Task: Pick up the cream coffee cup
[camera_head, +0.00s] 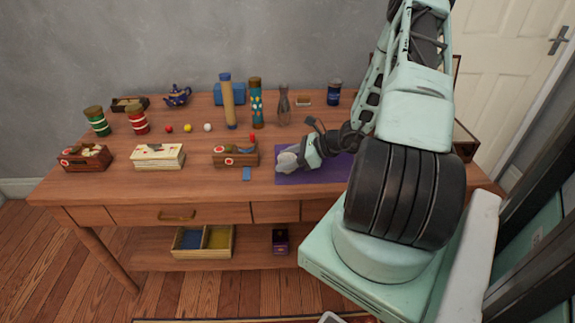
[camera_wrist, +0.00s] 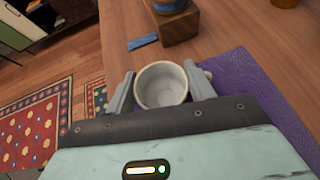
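The cream coffee cup (camera_wrist: 163,86) shows in the wrist view with its round opening towards the camera. It sits between the two fingers of my gripper (camera_wrist: 160,80), one finger on each side. A small pale part, likely its handle, shows beyond the right finger. The fingers are close to the cup's sides, but whether they press on it is unclear. In the head view, my gripper (camera_head: 292,158) is low over the left end of the purple mat (camera_head: 318,172). The cup is hard to tell from the pale fingers there.
On the wooden table (camera_head: 205,185), a wooden box (camera_head: 235,155) stands just left of my gripper, with a small blue piece (camera_head: 246,174) in front of it. A glass bottle (camera_head: 283,106) and tall cylinders stand behind. A blue jar (camera_head: 334,92) is at the back right.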

